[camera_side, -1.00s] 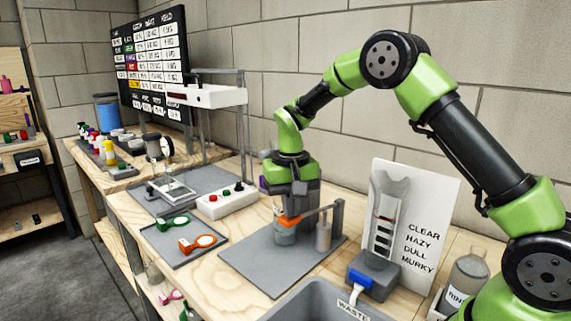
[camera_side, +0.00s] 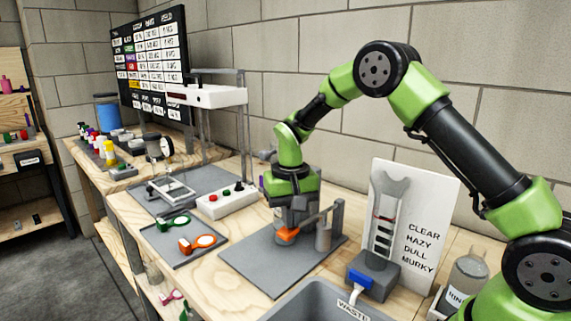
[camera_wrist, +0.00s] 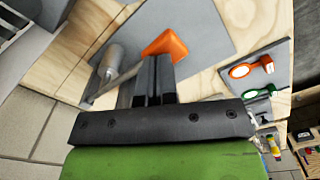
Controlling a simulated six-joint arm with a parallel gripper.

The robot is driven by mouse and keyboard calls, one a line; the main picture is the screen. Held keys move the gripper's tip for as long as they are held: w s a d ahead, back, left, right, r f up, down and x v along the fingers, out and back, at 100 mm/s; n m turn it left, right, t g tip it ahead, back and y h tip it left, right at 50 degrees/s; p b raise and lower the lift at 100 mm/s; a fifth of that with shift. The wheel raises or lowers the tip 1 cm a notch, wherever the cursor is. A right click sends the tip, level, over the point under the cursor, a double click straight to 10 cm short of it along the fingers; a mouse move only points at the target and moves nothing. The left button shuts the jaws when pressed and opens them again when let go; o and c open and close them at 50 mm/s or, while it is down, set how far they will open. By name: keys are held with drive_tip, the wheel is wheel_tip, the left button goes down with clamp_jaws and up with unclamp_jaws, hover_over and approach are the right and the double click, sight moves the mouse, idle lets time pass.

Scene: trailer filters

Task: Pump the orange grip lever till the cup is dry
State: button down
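The orange grip (camera_side: 288,236) sits at the free end of a grey lever (camera_side: 316,219), which runs to an upright post (camera_side: 338,217) on a grey base plate (camera_side: 258,264). The lever slopes down toward the grip. A grey cylinder (camera_side: 323,238) stands under the lever near the post; it also shows in the wrist view (camera_wrist: 110,59). My gripper (camera_side: 288,226) points down right over the orange grip. In the wrist view, my gripper's fingers (camera_wrist: 155,62) are close together by the orange grip (camera_wrist: 167,44). Contact and the cup's contents cannot be made out.
A grey waste basin (camera_side: 318,300) is in front. A blue-tabbed grey box (camera_side: 373,275) and a lettered white board (camera_side: 430,225) stand right. A tray (camera_side: 178,241) with green and orange ring-shaped tools lies left. A button box (camera_side: 222,203) is behind it.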

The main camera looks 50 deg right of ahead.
drive_tip(key=shift+r, duration=2.8)
drive_tip(key=shift+r, duration=2.5)
drive_tip(key=s+a+r+n+t, duration=0.1)
drive_tip(key=s+a+r+t, duration=0.2)
drive_tip(key=s+r, duration=0.55)
drive_tip(key=s+a+f+n+t+y, duration=0.1)
drive_tip(key=s+a+t+y, duration=0.1)
drive_tip(key=s, duration=1.2)
drive_tip(key=shift+a+t, duration=0.5)
drive_tip(key=shift+t, duration=0.6)
